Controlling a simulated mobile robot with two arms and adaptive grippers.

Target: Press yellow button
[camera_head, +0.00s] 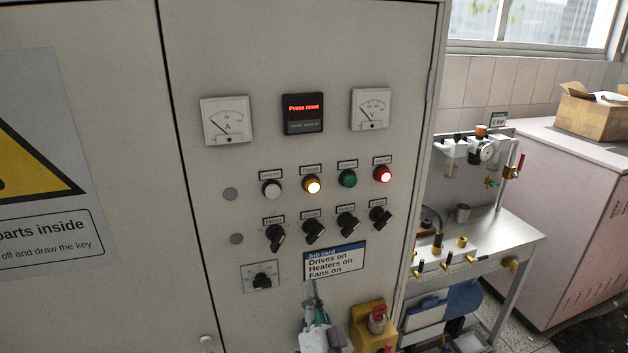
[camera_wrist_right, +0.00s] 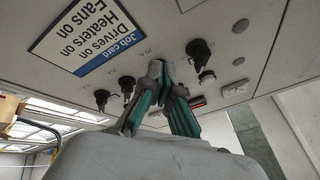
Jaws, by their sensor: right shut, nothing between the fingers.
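The yellow button (camera_head: 312,185) is on the grey cabinet's panel in the head view and glows. It sits in a row between a white button (camera_head: 271,189) and a green button (camera_head: 348,178). My right gripper (camera_head: 315,288) is low in the head view, below the button and in front of the job card's lower left. It is shut and empty, apart from the yellow button. In the right wrist view its fingertips (camera_wrist_right: 160,68) point at the panel near the black knobs. The yellow button cannot be made out there. My left gripper is not in view.
A lit red button (camera_head: 382,174) ends the row. Black rotary knobs (camera_head: 313,231) stick out below it. A display (camera_head: 303,113) reads "Press reset". A yellow box with a red knob (camera_head: 376,318) stands at the lower right. A metal bench (camera_head: 490,238) is beside the cabinet.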

